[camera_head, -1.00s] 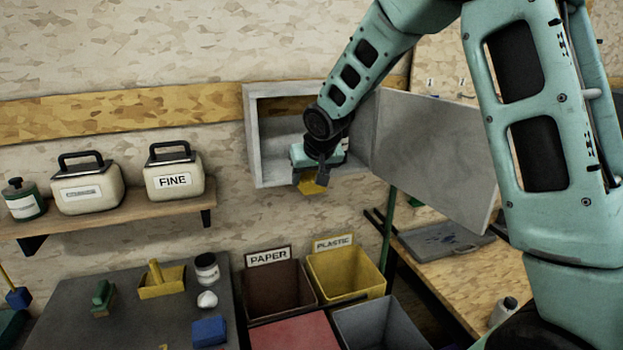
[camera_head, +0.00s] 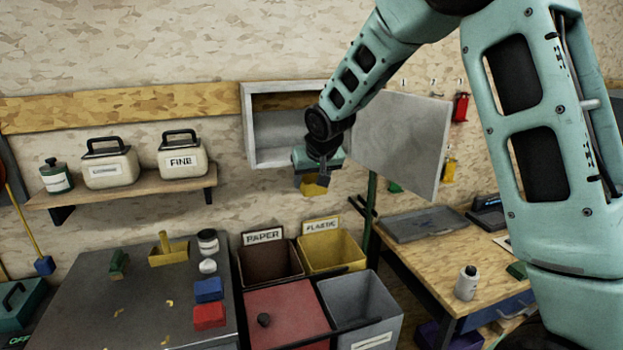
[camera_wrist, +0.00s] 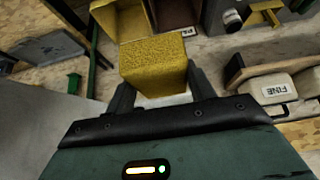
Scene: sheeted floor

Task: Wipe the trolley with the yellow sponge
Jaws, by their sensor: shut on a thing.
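The yellow sponge (camera_head: 314,189) is a plain block held below my gripper (camera_head: 318,176). It also shows in the wrist view (camera_wrist: 155,65), between the two dark fingers of my gripper (camera_wrist: 161,84). My gripper is shut on it, in the air in front of the open grey wall cabinet (camera_head: 268,154). The dark grey top at lower left appears to be the trolley (camera_head: 130,290). It lies apart from the sponge, lower and to the left. Small yellow specks (camera_head: 169,304) show on its surface. Its wheels are not in view.
The grey top bears a green brush (camera_head: 119,264), yellow scoop (camera_head: 168,252), white jar (camera_head: 208,242), blue block (camera_head: 208,289) and red block (camera_head: 209,316). Bins (camera_head: 333,252) stand right of it. The cabinet door (camera_head: 400,145) stands open. A wooden workbench (camera_head: 440,250) is at right.

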